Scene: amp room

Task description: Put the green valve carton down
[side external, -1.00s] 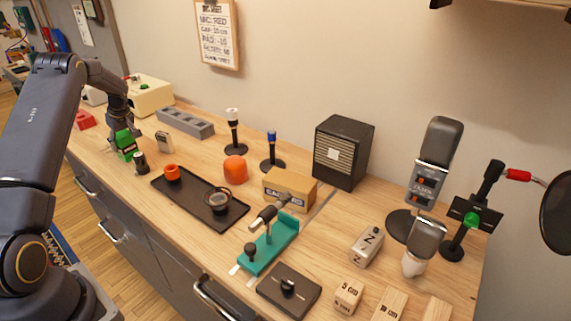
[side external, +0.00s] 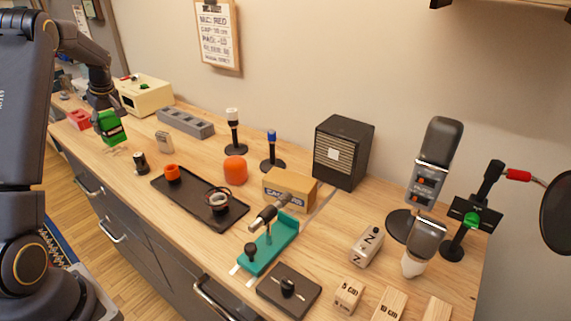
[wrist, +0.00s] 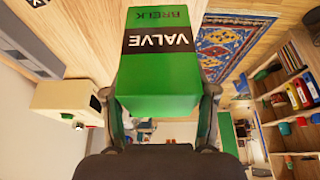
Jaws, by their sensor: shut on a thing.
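The green valve carton (side external: 112,129) has a black band and is held at the left end of the workbench. In the wrist view the carton (wrist: 158,75) fills the upper middle, with "VALVE" lettering on its black band. My gripper (side external: 106,112) is shut on it, with one finger on each side in the wrist view (wrist: 160,98). The carton appears raised a little above the wooden top, with a shadow below it. The carton's far side is hidden.
A red block (side external: 78,119) lies left of the carton. A cream box (side external: 146,95) and a grey slotted block (side external: 185,122) stand behind. The black tray (side external: 180,197) lies farther right. Bare wood surrounds the shadow.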

